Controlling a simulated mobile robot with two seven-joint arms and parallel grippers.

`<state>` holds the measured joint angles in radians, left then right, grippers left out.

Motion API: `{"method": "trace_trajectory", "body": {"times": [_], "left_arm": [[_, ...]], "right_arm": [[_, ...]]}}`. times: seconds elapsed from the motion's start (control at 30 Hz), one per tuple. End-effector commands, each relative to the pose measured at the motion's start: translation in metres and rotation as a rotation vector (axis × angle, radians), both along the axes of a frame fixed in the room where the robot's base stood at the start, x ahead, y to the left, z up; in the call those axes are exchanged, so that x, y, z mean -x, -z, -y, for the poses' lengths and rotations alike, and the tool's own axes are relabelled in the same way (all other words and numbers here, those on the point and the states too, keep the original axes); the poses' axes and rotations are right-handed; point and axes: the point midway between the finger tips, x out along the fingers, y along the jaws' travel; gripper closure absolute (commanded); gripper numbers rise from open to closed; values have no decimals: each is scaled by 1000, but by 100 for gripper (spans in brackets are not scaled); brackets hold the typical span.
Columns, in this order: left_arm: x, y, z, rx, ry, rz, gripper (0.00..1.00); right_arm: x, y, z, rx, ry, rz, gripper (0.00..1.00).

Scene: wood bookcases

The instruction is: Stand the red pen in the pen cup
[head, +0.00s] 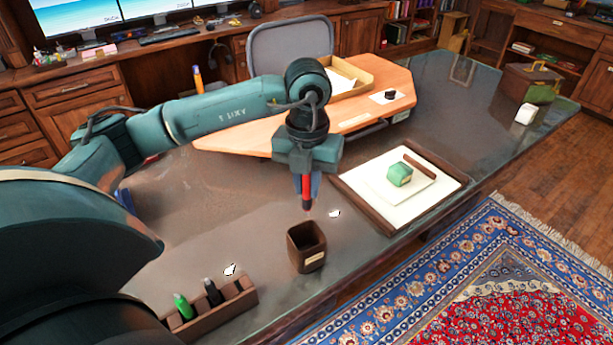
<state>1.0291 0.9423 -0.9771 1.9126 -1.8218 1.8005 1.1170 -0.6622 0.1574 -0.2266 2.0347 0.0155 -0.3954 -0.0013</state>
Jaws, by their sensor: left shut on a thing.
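My left gripper (307,180) points down above the dark desk, shut on the red pen (306,193). The pen hangs close to upright, its lower end above and behind the cup in the picture. The pen cup (307,247) is a dark brown, square, open-topped holder with a small light label on its front. Its inside looks empty. The pen and the cup look apart. My right gripper is not in view.
A wooden pen rack (212,314) with a green pen (183,306) and a black pen (212,291) stands at the front left. A lighter wooden board (250,137) lies behind. Small white scraps lie near the cup and rack.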

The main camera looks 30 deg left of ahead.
Motion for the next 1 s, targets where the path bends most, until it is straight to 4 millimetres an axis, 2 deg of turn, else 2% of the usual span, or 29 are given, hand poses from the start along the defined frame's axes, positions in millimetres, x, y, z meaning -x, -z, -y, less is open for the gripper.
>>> {"method": "trace_trajectory", "body": {"times": [0.1,0.27,0.5,0.77,1.0], "left_arm": [[-1,-2,-2,0,-97,-1,100],[-1,4,-3,0,-129,-1,100],[-1,27,-2,1,-126,-2,100],[-1,54,-3,0,-125,-1,100],[-1,78,-2,0,-124,-1,100]], "right_arm": [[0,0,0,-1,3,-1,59],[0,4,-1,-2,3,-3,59],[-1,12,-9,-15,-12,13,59],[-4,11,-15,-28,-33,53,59],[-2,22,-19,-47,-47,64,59]]}}
